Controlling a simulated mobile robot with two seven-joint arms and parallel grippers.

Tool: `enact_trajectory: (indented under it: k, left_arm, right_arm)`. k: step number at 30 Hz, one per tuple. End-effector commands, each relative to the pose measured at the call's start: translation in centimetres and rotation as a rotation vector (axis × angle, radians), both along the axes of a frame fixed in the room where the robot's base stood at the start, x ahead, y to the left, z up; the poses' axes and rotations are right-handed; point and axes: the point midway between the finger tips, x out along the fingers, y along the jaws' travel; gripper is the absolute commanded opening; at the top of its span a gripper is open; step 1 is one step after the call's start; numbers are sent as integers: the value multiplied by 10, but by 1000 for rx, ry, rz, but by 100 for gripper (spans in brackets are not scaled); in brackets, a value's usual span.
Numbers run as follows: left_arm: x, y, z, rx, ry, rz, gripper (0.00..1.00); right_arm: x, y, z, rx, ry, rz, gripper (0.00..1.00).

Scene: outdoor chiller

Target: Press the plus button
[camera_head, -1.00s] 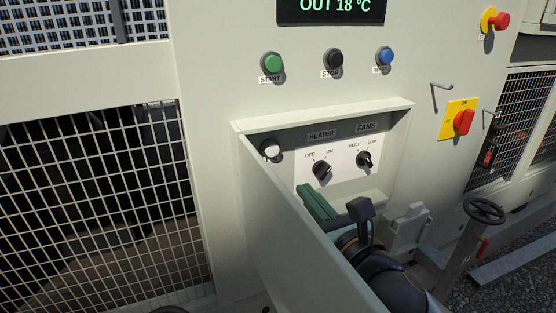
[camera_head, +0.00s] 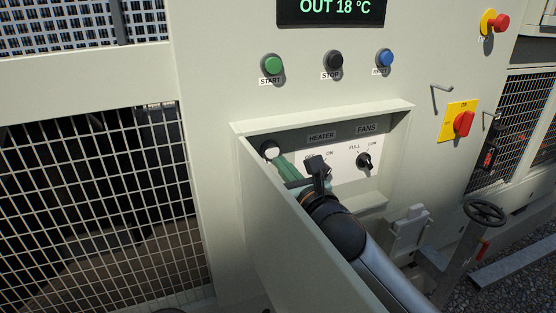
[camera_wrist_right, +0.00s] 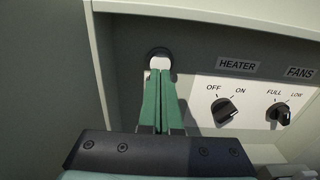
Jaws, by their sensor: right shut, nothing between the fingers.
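A round white button in a dark ring sits at the left end of the recess, in the head view (camera_head: 271,150) and the right wrist view (camera_wrist_right: 159,58). I see no plus sign on it. My right gripper (camera_head: 281,161) has long green fingers, shut together and empty. In the right wrist view its fingertips (camera_wrist_right: 160,72) lie just below the button and overlap its lower edge. I cannot tell whether they touch it. My left gripper is not in view.
The recess's open door (camera_head: 290,240) stands out left of my right arm. The heater knob (camera_head: 316,166) is just right of the fingers, and the fans knob (camera_head: 364,160) is farther right. Start (camera_head: 272,64), stop (camera_head: 333,60) and blue (camera_head: 385,57) buttons are above.

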Motion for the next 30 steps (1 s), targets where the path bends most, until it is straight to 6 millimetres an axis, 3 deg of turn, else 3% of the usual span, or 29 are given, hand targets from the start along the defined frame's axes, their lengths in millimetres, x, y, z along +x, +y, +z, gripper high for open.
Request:
enact_trajectory:
  k: [6, 21, 30]
  left_arm:
    - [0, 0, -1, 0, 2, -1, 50]
    - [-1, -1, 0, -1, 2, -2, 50]
    - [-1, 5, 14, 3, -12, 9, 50]
  right_arm:
    - [20, 9, 0, 1, 1, 0, 0]
    - [26, 11, 0, 0, 1, 0, 0]
    - [44, 18, 3, -1, -3, 0, 0]
